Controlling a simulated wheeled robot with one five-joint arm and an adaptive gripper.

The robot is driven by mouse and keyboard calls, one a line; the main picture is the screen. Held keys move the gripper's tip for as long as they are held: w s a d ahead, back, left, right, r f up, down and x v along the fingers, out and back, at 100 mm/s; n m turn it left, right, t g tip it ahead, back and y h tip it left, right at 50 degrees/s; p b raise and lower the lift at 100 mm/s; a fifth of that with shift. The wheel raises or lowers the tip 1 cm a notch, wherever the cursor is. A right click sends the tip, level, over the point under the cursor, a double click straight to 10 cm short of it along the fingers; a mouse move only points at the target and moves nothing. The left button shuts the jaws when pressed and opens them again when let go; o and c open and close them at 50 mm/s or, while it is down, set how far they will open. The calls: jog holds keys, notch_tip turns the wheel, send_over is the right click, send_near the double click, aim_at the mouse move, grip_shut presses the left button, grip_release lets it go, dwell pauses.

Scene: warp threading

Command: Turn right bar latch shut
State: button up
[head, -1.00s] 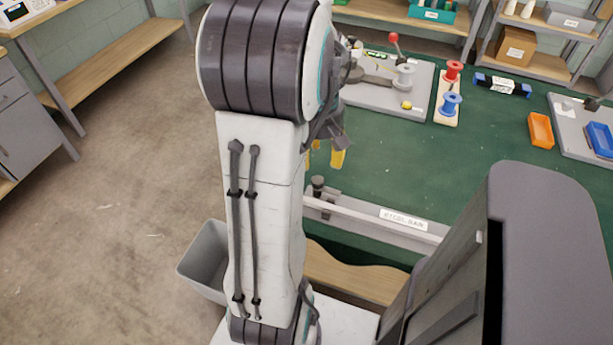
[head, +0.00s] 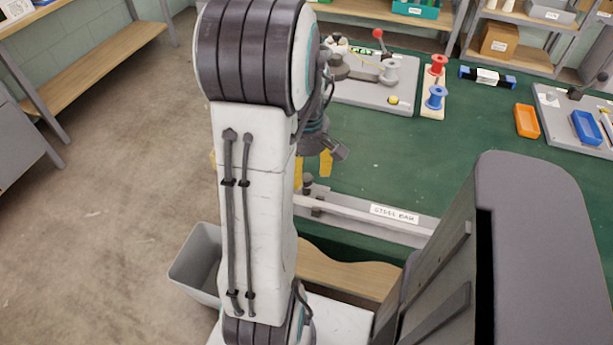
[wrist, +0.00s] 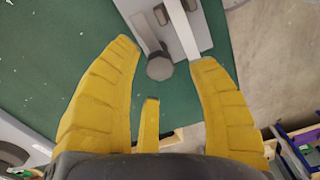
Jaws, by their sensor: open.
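The dark round knob (head: 307,182) of a latch stands at the visible left end of the grey holder labelled "STEEL BAR" (head: 395,214). In the wrist view the knob (wrist: 160,68) sits at the end of a short grey lever (wrist: 146,35), beside the pale bar (wrist: 184,28). My gripper (head: 312,166) is just above the knob in the head view, partly hidden by my arm. In the wrist view my yellow fingers (wrist: 166,53) are spread wide, with the knob between their tips. Contact with the knob cannot be told.
A grey plate with a red-knobbed lever (head: 378,34) stands at the back. The green tabletop (head: 410,150) between is clear. A grey bin (head: 195,265) is at lower left.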

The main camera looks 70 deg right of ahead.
jog(key=shift+f, duration=1.1)
grip_shut()
